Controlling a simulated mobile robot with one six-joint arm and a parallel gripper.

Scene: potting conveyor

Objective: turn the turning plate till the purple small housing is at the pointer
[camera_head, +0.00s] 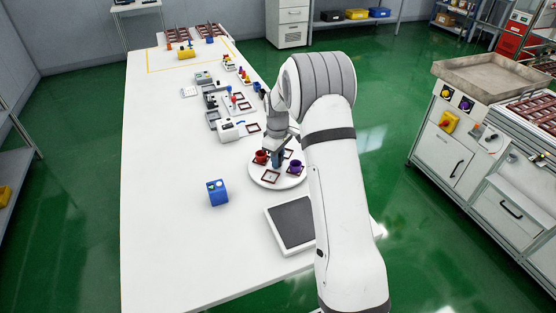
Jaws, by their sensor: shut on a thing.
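The round white turning plate (258,175) lies on the white table, to the left of my arm. The purple small housing (295,167) stands on its right side, in a dark square frame. A red housing (261,157) stands on its left side. An empty brown frame (270,177) lies at its front. A dark teal post (277,160) rises near the plate's middle. My gripper (278,149) points down over the plate and appears shut on this post; the fingertips are small and partly hidden. I cannot make out the pointer.
A blue box (217,193) stands left of the plate. A dark grey pad in a white frame (293,223) lies in front, beside my arm. A white device (229,131) and several small parts stand behind.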

